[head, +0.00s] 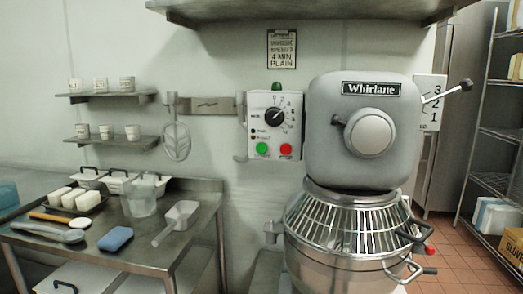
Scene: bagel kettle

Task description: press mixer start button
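The mixer (340,115) stands right of centre, with a grey "Whirlane" head above a steel bowl (345,262) and a wire bowl guard (345,222). Its control box (275,108) is at the left of the head. The box has a dark dial (274,117), a green button (262,149) at lower left and a red button (286,149) at lower right. A small green lamp (276,86) sits on top. The buttons carry no readable label. Nothing covers them. Neither of my grippers is in view.
A steel table (195,213) at left holds a blue sponge (115,238), a scoop (176,222) and a clear jug (139,198). A low shelf (445,8) overhangs the mixer. A lever (450,92) juts right of the head. Open tiled floor (455,262) lies at right.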

